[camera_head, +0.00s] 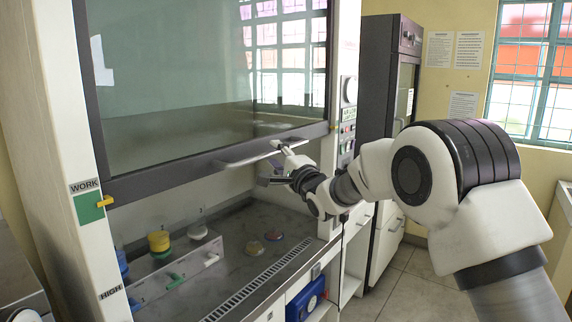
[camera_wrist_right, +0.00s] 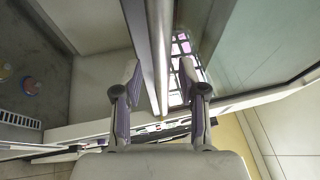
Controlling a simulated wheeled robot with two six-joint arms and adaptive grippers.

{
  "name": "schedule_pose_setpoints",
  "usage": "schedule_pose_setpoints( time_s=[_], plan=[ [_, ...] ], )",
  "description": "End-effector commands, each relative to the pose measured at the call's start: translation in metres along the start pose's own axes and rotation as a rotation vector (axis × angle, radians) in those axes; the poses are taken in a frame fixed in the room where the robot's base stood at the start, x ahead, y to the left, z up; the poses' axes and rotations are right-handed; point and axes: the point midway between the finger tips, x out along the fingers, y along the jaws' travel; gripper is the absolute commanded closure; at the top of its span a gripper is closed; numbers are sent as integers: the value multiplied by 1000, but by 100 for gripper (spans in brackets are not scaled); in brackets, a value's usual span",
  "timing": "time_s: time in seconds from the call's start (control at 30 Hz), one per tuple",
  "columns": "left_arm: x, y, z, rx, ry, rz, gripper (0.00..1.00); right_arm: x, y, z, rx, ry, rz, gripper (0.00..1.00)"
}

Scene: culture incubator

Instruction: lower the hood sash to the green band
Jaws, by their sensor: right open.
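The hood sash (camera_head: 215,75) is a glass pane with a dark bottom frame, partly down over the hood opening. A pale handle bar (camera_head: 247,154) runs along that frame. A yellow pointer (camera_head: 106,201) at the sash's lower left corner is level with the green band (camera_head: 89,208), under the WORK label. My right gripper (camera_head: 275,163) is at the right end of the handle. In the right wrist view my right gripper (camera_wrist_right: 160,75) is open, with the bar (camera_wrist_right: 158,50) between its fingers; contact cannot be told. My left gripper is out of view.
Inside the hood, a rack (camera_head: 178,267) and several coloured items stand on the grey worktop (camera_head: 262,252). A HIGH label (camera_head: 110,292) is lower on the left post. A control panel (camera_head: 348,120) is on the right post. A dark cabinet (camera_head: 380,75) stands behind my right arm.

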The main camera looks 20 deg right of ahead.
Motion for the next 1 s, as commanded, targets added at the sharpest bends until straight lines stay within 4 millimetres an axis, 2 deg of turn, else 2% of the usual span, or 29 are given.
schedule_pose_setpoints(
  time_s=[0.3,0.43,0.57,0.9,0.97,1.0],
  plan=[
    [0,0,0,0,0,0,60,-77,0,0,3,1,1,59],
    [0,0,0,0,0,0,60,-98,1,1,1,0,2,59],
    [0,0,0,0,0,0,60,-104,2,1,1,-1,1,59],
    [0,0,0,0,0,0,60,-104,2,1,0,-1,2,59],
    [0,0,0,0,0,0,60,-104,9,0,3,0,11,59],
    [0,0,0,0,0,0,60,-104,19,-1,7,2,26,59]
  ],
)
